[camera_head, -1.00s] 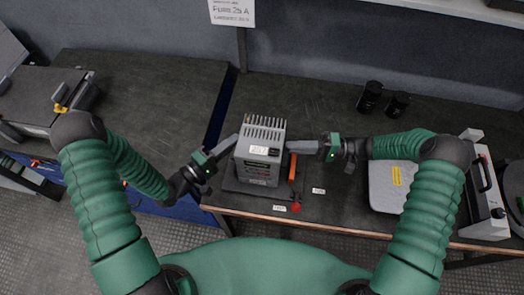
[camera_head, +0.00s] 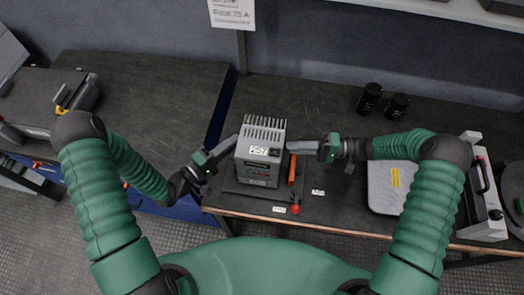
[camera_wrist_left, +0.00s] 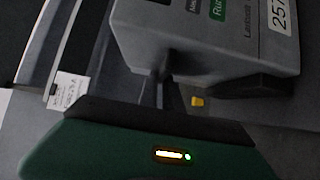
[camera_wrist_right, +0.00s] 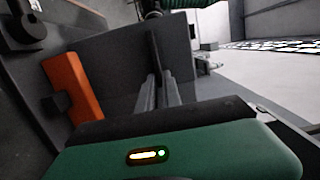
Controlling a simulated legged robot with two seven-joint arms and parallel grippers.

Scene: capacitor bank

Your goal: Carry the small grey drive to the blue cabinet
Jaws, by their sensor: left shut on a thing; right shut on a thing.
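The small grey drive (camera_head: 258,170), with a finned top and a white number label, stands upright over a dark base plate (camera_head: 231,186) on the right bench. My left gripper (camera_head: 236,142) is shut on the drive's left side, and my right gripper (camera_head: 288,147) is shut on its right side. The drive also shows in the left wrist view (camera_wrist_left: 205,40) and the right wrist view (camera_wrist_right: 120,62). I cannot tell whether its underside touches the plate. The blue cabinet (camera_head: 182,208) is on the left, with a dark, mostly bare top.
An orange lever (camera_head: 292,168) and a red knob (camera_head: 295,209) are beside the drive. Two black cylinders (camera_head: 369,97) stand at the back right. A grey case (camera_head: 385,190) lies under my right arm. A dark box (camera_head: 40,95) sits on the cabinet's far left. A narrow gap separates the two tops.

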